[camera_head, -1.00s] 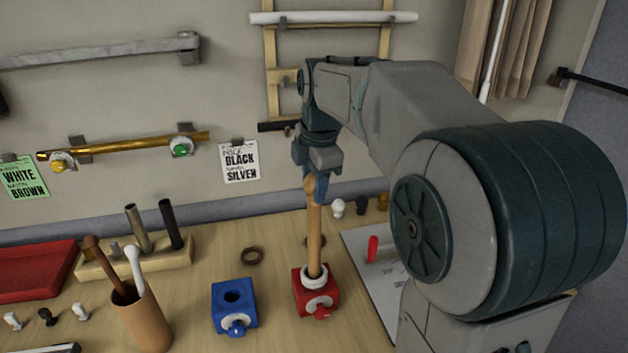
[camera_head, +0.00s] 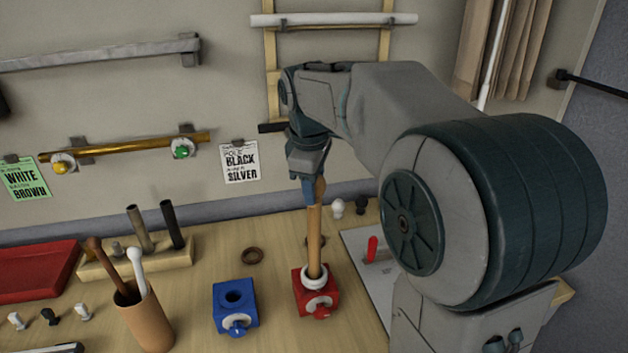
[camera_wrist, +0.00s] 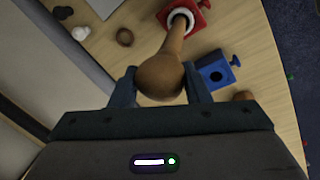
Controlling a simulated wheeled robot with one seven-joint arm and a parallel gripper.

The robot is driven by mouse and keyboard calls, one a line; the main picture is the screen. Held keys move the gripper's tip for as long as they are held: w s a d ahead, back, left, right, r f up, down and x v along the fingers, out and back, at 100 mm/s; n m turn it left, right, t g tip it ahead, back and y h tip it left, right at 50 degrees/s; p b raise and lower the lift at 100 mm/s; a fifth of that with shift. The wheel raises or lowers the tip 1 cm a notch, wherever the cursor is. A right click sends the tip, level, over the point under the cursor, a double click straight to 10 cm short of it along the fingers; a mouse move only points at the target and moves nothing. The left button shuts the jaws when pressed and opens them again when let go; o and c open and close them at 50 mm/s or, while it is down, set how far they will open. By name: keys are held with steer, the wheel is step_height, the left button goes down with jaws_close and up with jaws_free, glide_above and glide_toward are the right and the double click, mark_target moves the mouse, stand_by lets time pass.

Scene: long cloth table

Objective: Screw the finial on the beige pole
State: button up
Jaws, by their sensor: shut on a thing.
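The beige pole (camera_head: 314,240) stands upright in the red clamp block (camera_head: 316,300), inside its white collar. The wrist view shows the pole (camera_wrist: 177,40) running down to the same red block (camera_wrist: 196,15). A brown rounded finial (camera_wrist: 160,78) sits at the pole's top end. My gripper (camera_head: 313,197) is shut on the finial, one finger on each side of it in the wrist view. Whether the finial's thread is engaged is hidden under it. In the head view my fingers cover most of the finial.
A blue clamp block (camera_head: 235,305) stands empty left of the red one. A cup (camera_head: 143,318) with brown and white sticks, a wooden rack (camera_head: 135,262) with dark poles and a red tray (camera_head: 38,270) stand farther left. White and dark finials (camera_head: 338,208) stand behind.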

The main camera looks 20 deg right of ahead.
steer(key=m, duration=0.2)
steer(key=m+p, duration=0.1)
steer(key=m, duration=0.2)
steer(key=shift+r+g+h, duration=0.1)
steer(key=shift+g+h, duration=0.2)
steer(key=m+g+p, duration=0.1)
steer(key=m, duration=0.4)
steer(key=shift+m+p, duration=0.3)
steer(key=shift+p, duration=0.05)
steer(key=m+p, duration=0.1)
steer(key=m, duration=0.3)
steer(key=shift+g, duration=0.4)
steer(key=m+g+p, duration=0.1)
steer(key=m, duration=0.4)
steer(key=shift+m, duration=0.4)
steer(key=o, duration=1)
steer(key=shift+p, duration=0.35)
